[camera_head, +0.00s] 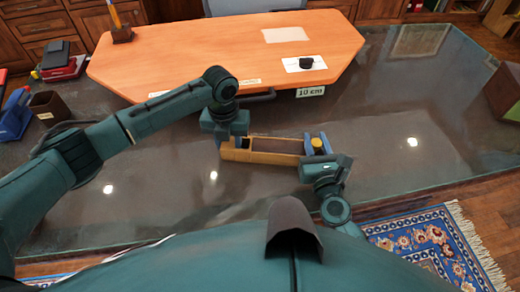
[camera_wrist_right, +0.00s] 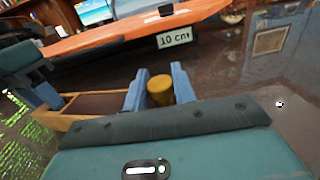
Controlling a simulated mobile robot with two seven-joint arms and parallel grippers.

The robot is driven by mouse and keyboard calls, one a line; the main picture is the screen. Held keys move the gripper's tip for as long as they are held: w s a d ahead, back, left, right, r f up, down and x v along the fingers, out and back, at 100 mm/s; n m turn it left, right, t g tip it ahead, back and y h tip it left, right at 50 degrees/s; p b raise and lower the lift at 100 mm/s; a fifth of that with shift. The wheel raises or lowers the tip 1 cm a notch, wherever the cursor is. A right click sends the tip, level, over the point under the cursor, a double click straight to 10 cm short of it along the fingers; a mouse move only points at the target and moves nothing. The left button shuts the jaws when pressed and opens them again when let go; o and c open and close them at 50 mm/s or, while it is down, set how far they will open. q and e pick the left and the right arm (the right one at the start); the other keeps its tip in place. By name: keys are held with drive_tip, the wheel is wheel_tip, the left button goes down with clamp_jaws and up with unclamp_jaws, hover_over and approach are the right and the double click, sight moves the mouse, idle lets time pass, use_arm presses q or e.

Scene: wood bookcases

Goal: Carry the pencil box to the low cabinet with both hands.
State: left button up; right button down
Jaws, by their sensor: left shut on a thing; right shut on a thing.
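The pencil box, a long open yellow-brown wooden tray (camera_head: 262,158), lies level across the middle of the head view. My left gripper (camera_head: 235,143) is shut on its left end. My right gripper (camera_head: 318,146) is at its right end, its blue fingers shut around a yellow round knob. In the right wrist view the knob (camera_wrist_right: 160,90) stands between the fingers, with the box (camera_wrist_right: 88,104) to the left. I cannot tell whether the box touches the dark glossy surface below. Which piece is the low cabinet is unclear.
An orange wooden top (camera_head: 215,50) with a "10 cm" label (camera_head: 310,91) lies just beyond the box. It bears a pencil holder (camera_head: 122,36) and a small black object (camera_head: 306,63). Wooden drawers (camera_head: 40,28) stand at back left. The dark glossy surface (camera_head: 400,120) is clear at right.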

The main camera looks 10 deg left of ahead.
use_arm(q)
drive_tip(key=shift+r, duration=0.15)
drive_tip(key=shift+c, duration=0.5)
use_arm(e)
drive_tip(key=shift+r, duration=0.1)
